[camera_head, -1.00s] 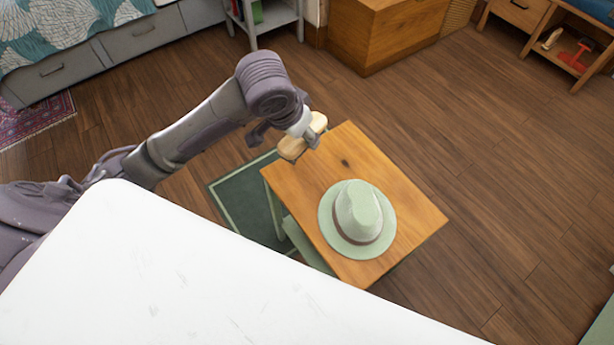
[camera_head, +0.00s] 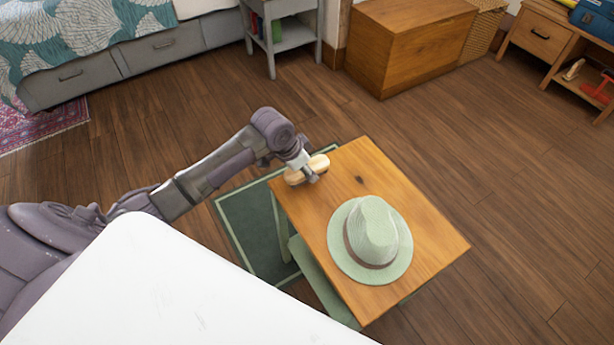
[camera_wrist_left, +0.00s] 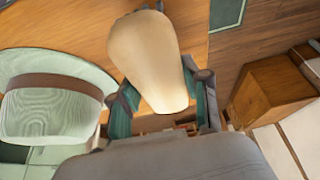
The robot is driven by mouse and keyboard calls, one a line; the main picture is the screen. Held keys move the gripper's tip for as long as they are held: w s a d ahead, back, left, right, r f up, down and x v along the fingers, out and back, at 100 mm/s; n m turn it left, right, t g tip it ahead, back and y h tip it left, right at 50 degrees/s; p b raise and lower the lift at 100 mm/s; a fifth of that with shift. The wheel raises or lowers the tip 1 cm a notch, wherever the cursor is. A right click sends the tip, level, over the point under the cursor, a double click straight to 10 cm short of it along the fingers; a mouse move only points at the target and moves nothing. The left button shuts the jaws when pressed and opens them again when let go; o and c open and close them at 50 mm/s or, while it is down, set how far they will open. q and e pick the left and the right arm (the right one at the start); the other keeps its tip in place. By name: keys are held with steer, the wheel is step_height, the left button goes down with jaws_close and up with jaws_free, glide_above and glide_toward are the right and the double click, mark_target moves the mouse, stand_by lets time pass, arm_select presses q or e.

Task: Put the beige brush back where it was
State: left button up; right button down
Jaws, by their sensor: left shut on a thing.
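The beige brush (camera_head: 321,163) is held in my left gripper (camera_head: 306,171), over the far-left edge of the small wooden-topped table (camera_head: 345,170). In the left wrist view the brush (camera_wrist_left: 150,55) fills the space between the two fingers (camera_wrist_left: 160,110), with the tabletop behind it. I cannot tell whether the brush touches the table. A pale green hat (camera_head: 372,240) with a brown band lies on the tabletop, to the right of and nearer than the brush. My right gripper is not in view.
A dark green mat (camera_head: 250,225) lies on the floor left of the table. A wooden chest (camera_head: 400,45) and a grey side table (camera_head: 293,38) stand at the back. A low wooden shelf unit (camera_head: 540,40) holds a red object (camera_head: 600,88). The floor to the right is clear.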

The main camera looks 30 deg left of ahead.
arm_select(q)
steer(key=shift+w+a+f, duration=0.25)
steer(key=shift+w+f, duration=0.25)
steer(key=shift+w, duration=0.35)
steer(key=shift+f, duration=2.05)
steer(key=shift+f+b, duration=0.15)
steer(key=shift+b, duration=0.15)
steer(key=o, duration=1)
